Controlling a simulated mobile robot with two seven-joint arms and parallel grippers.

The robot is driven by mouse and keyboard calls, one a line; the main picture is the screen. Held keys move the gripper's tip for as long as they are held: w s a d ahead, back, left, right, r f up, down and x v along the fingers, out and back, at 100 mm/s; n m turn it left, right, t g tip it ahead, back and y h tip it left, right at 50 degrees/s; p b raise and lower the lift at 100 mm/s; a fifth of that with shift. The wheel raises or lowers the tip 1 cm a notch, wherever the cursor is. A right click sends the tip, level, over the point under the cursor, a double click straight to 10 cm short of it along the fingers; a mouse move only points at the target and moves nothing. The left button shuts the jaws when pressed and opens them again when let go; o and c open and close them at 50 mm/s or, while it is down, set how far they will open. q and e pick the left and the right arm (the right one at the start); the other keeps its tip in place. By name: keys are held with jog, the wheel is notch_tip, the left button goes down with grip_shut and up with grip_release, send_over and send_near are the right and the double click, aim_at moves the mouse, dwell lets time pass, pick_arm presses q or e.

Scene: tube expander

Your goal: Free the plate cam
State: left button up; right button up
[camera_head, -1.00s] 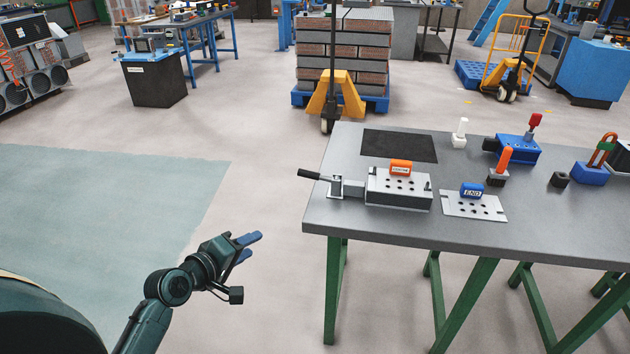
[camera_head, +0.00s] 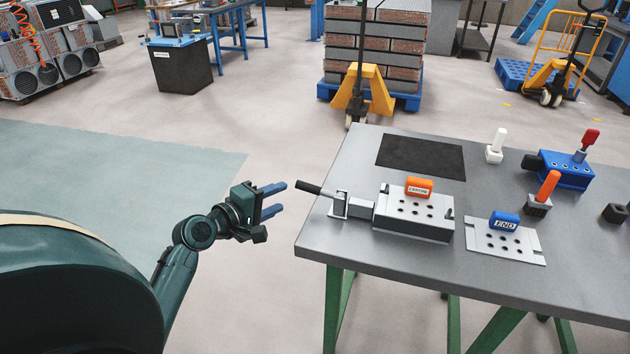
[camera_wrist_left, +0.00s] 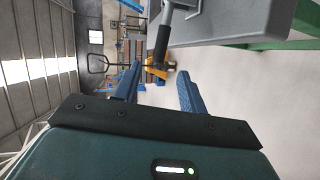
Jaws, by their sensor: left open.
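The cam lever's black handle (camera_head: 312,188) sticks out past the table's left edge, tilted up to the left. Its metal clamp (camera_head: 350,205) joins the left end of a grey fixture block (camera_head: 413,216). A flat plate with holes lies on top of the block, with an orange label piece (camera_head: 419,187) on it. My left gripper (camera_head: 284,197) is open and empty, just left of the handle's tip, its fingers pointing at it. In the left wrist view the black handle (camera_wrist_left: 163,42) shows beyond the open fingers, not between them. My right gripper is out of view.
A grey table (camera_head: 400,265) carries a second holed plate (camera_head: 505,242) with a blue END piece (camera_head: 504,220), a dark mat (camera_head: 420,157), a white peg (camera_head: 496,146) and a blue clamp (camera_head: 562,168). Floor left of the table is clear.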

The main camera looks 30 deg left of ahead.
aim_at(301, 188)
pick_arm(q)
jog(key=x, duration=1.1)
jog(key=shift+w+d+b, duration=0.1)
jog(key=shift+w+b, duration=0.3)
grip_shut()
